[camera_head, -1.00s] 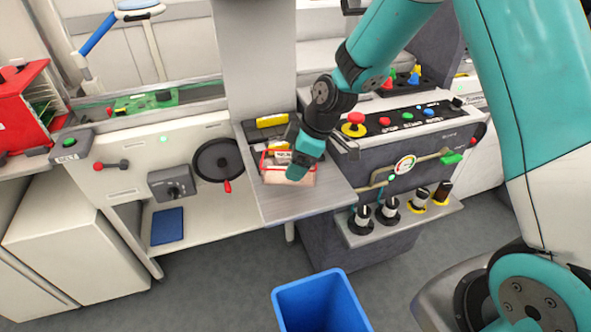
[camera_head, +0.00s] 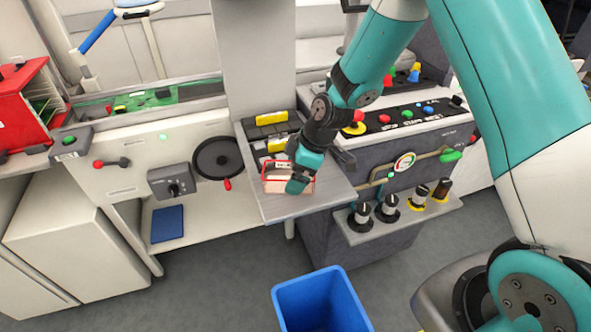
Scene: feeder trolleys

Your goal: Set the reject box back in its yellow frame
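The reject box (camera_head: 274,186) is a small open box with a red rim and pale walls. It is on or just above the grey metal shelf (camera_head: 298,206), near the shelf's front part. My gripper (camera_head: 296,187) reaches down over the right part of the box, and the teal wrist covers that part. The fingers are hidden, so I cannot tell whether they grip the box. Yellow pieces show on the dark units behind the box, one at the back (camera_head: 271,118) and one nearer (camera_head: 277,146). I cannot make out which, if either, is the yellow frame.
A control panel (camera_head: 402,120) with coloured buttons stands close on the right. A black handwheel (camera_head: 217,158) is on the machine to the left. A blue bin (camera_head: 320,303) stands on the floor in front. The shelf's front strip is bare.

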